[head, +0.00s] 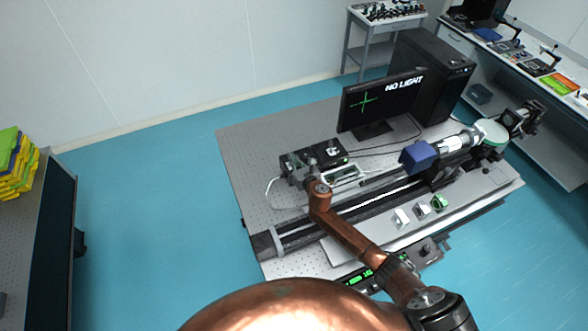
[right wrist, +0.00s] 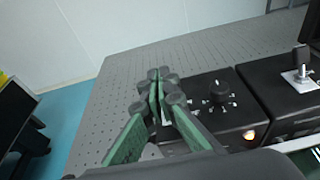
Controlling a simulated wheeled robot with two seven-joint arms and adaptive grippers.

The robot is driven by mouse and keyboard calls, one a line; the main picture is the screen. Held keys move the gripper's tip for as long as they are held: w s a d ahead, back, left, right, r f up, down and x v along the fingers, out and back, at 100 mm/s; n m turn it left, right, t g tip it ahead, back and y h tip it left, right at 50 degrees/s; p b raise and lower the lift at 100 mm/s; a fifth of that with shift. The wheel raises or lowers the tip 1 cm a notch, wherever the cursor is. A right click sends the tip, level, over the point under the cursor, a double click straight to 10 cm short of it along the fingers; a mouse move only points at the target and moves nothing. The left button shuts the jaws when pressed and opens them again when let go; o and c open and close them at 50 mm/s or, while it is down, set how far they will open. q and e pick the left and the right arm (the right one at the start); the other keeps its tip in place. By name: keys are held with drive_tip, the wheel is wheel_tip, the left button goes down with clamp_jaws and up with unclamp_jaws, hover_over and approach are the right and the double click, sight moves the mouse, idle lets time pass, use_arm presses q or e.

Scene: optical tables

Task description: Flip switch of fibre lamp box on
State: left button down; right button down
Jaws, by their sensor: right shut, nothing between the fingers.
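Two low black boxes stand side by side on the optical table. In the right wrist view, the nearer box (right wrist: 233,104) has a round black knob (right wrist: 219,91) on top and a small orange glow at its edge. The other box (right wrist: 278,92) carries a metal toggle-like part (right wrist: 298,78). I cannot tell for certain which is the fibre lamp box. My right gripper (right wrist: 160,76) is shut and empty, over the left edge of the knob box, hiding part of it. In the head view the right gripper (head: 293,166) covers this box too. My left gripper is not in view.
The monitor (head: 380,102) reads "NO LIGHT" beside a green cross. A black rail (head: 345,212) and a blue part (head: 419,155) lie to the right of the boxes. The perforated table top (head: 245,150) is clear at its far left.

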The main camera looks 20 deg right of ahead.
drive_tip(key=shift+s+a+r+p, duration=0.1)
drive_tip(key=shift+s+r+p, duration=0.3)
drive_tip(key=shift+p, duration=0.15)
drive_tip(key=s+r+p, duration=0.4)
drive_tip(key=s+r, duration=0.1)
drive_tip(key=r, duration=0.5)
drive_tip(key=shift+d+r, duration=0.35)
drive_tip(key=shift+d, duration=0.05)
drive_tip(key=shift+s+a, duration=0.1)
